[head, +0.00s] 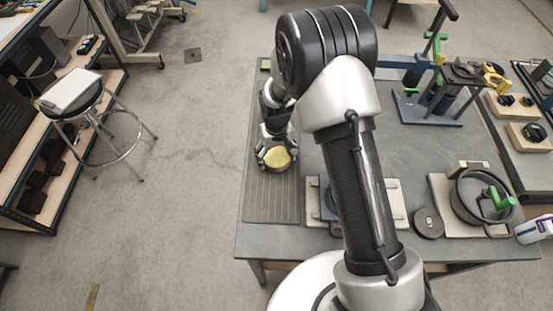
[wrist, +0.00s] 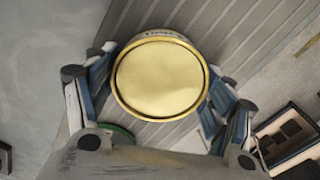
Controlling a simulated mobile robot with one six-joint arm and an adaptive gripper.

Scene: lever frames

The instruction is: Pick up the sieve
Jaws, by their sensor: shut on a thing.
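The sieve (head: 278,158) is a round, shallow pan with a brass-yellow face and rim. It also shows in the wrist view (wrist: 160,78), where its round face fills the middle. My gripper (head: 274,160) is shut on the sieve, with blue-padded fingers on its left and right sides in the wrist view (wrist: 162,92). The sieve is over the ribbed grey mat (head: 272,205) at the table's left end. I cannot tell how high it is above the mat. Part of the sieve's side is hidden by the fingers.
The grey table (head: 228,258) carries a plate under my arm, a dark disc (head: 428,223), a round pot-like vessel (head: 470,205) with a green handle, and a blue stand (head: 425,110). A stool (head: 85,110) stands left on open floor. The mat's front part is bare.

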